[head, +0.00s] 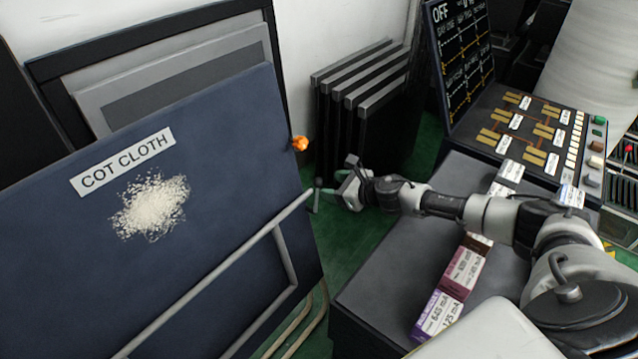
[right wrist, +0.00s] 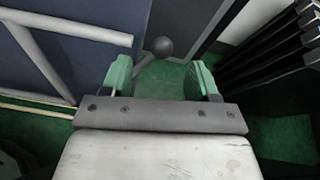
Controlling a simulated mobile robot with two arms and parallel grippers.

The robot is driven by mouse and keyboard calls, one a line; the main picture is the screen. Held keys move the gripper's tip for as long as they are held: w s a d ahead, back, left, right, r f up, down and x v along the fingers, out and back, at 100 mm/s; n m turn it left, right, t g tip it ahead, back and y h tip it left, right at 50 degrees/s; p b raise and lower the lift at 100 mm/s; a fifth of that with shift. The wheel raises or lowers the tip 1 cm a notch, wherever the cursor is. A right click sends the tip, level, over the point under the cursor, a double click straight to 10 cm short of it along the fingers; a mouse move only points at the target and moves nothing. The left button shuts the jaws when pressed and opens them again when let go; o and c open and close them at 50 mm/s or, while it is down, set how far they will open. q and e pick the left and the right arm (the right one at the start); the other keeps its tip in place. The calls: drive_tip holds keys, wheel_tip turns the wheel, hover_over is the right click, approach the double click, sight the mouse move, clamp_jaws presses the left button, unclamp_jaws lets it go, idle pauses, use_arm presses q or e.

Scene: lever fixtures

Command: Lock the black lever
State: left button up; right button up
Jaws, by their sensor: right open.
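The black lever (right wrist: 161,47) shows in the right wrist view as a dark round knob on a short stem, beside the edge of the blue panel. In the head view its knob (head: 318,182) is small and dark near the panel's right edge, close to my gripper. My right gripper (head: 332,192) is open and empty. Its two green fingers show in the right wrist view (right wrist: 160,75), with the knob in the gap between them in the picture, around or just beyond the tips. I cannot tell if they touch. My left gripper is not in view.
The blue panel (head: 225,110) labelled COT CLOTH fills the left, with a grey rail (head: 225,268) and an orange knob (head: 300,143). Black upright slabs (head: 365,110) stand behind. A dark cabinet with labelled boxes (head: 465,270) and a control console (head: 525,120) are at right.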

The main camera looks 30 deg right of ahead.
sight(322, 183)
drive_tip(key=b+x, duration=0.1)
drive_tip(key=x, duration=0.5)
drive_tip(key=shift+w, duration=0.15)
